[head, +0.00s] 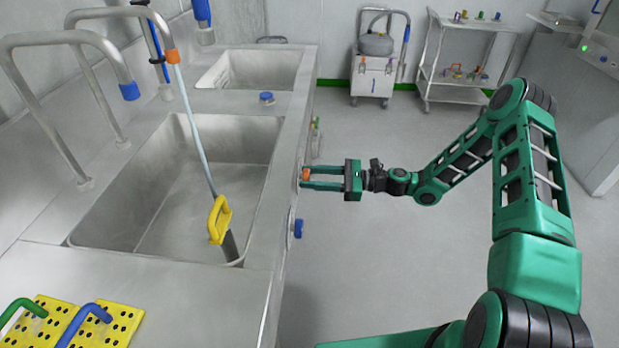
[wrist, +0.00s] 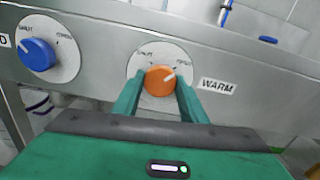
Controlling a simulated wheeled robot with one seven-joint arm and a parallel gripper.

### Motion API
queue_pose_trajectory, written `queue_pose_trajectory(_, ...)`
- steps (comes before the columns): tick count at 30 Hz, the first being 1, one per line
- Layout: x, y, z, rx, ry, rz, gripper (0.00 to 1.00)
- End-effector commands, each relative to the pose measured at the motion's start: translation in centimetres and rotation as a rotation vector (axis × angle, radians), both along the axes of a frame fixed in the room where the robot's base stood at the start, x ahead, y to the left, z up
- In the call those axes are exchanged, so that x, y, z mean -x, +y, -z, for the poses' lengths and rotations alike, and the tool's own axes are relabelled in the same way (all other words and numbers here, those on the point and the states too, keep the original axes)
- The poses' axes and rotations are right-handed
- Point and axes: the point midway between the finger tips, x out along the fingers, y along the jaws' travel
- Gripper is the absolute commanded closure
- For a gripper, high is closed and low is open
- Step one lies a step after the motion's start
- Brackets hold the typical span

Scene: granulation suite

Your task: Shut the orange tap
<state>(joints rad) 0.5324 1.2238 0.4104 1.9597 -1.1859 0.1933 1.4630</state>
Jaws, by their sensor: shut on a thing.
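The orange tap (wrist: 158,80) is a round knob on a pale dial plate, on the steel front panel beside a "WARM" label. A white pointer mark on it points up and to the right. My gripper (wrist: 157,92) has its two green fingers on either side of the knob and is shut on it. In the head view, the orange tap (head: 305,174) shows between the fingertips of my gripper (head: 308,178) at the sink unit's front. The dial's small lettering is too blurred to read fully.
A blue tap (wrist: 37,54) sits left on the same panel; it also shows in the head view (head: 298,228). The sink basin (head: 190,190) holds a yellow-handled sprayer (head: 219,220). A trolley (head: 460,75) stands at the back. The floor around my arm is clear.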

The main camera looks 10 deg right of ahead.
Motion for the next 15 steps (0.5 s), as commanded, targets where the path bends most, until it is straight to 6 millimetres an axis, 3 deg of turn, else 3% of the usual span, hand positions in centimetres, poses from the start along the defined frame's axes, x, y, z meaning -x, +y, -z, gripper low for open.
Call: queue_pose_trajectory(15,-0.51,-0.71,-0.09,0.088,-0.439,0.016,0.84)
